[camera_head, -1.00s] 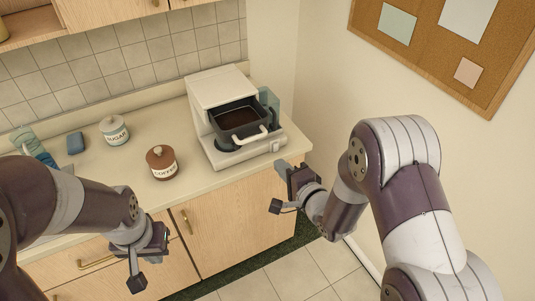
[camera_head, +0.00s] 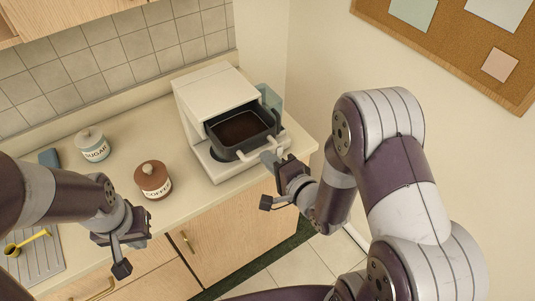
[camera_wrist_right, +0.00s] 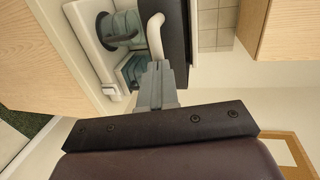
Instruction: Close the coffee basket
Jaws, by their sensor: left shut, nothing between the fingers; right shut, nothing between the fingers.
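The coffee basket (camera_head: 240,131) is a black square tray with dark coffee in it and a white handle (camera_head: 262,148). It sticks out of the front of the white coffee machine (camera_head: 216,92), so it stands open. My right gripper (camera_head: 272,160) is shut and empty, with its fingertips at the handle. In the right wrist view the shut fingers (camera_wrist_right: 158,76) reach up close to the white handle (camera_wrist_right: 156,36); I cannot tell whether they touch it. My left gripper (camera_head: 130,248) is shut and empty, in front of the counter, well left of the machine.
The brown coffee jar (camera_head: 152,180) and the white sugar jar (camera_head: 92,145) stand on the counter (camera_head: 125,120) left of the machine. A bluish clear container (camera_head: 270,100) is at the machine's right side. A wall closes off the right.

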